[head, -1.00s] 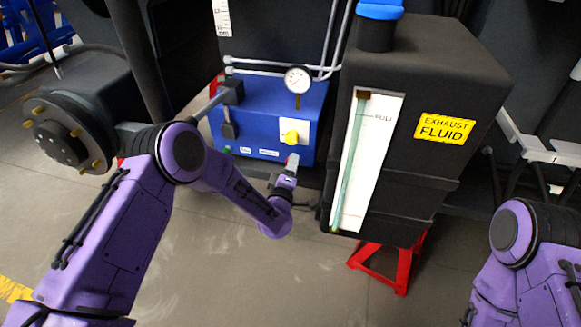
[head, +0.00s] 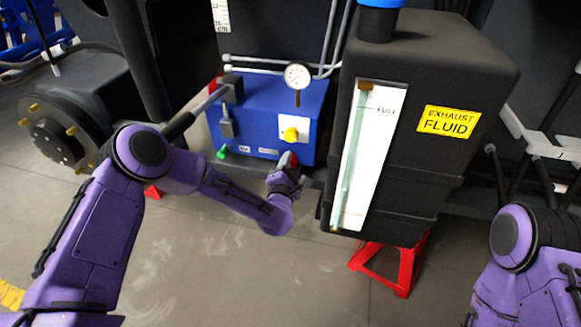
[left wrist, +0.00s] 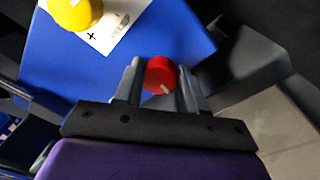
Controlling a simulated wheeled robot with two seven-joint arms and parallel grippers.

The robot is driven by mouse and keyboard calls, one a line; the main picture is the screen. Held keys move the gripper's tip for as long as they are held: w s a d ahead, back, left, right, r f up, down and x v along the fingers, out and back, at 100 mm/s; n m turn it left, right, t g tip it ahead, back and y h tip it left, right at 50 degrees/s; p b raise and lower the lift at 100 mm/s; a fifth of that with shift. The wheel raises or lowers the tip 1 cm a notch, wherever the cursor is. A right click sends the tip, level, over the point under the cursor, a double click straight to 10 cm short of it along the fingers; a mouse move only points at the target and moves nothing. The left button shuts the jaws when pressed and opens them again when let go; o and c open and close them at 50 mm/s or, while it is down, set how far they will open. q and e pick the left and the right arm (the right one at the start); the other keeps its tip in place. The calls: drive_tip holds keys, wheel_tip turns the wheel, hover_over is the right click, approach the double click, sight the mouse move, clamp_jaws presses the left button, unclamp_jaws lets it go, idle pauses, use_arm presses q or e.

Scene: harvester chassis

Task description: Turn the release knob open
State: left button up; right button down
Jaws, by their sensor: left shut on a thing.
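A red knob (left wrist: 160,75) with a white pointer mark sits between the two fingertips of my left gripper (left wrist: 156,86) in the left wrist view. The fingers are shut on its sides, and the mark points down and to the right. In the head view, the red knob (head: 289,159) shows only in part at the lower right front of the blue unit (head: 262,108). My left gripper (head: 287,168) reaches it from below and partly hides it. My right gripper is outside both views; only part of my right arm shows at the right edge.
A yellow knob (head: 291,134) on a white plate is just above the red one. A gauge (head: 298,76) stands on top of the unit. The black exhaust fluid tank (head: 440,80) is close on the right, above a red stand (head: 392,262). Open floor lies in front.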

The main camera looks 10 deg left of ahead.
use_arm(q)
drive_tip(key=shift+n, duration=0.9)
drive_tip(key=shift+b, duration=0.3)
drive_tip(key=o, duration=1.1)
drive_tip(key=shift+c, duration=0.2)
drive_tip(key=s+p, duration=0.2)
drive_tip(key=s, duration=0.8)
drive_tip(key=shift+s+d, duration=0.2)
drive_tip(key=shift+s, duration=0.15)
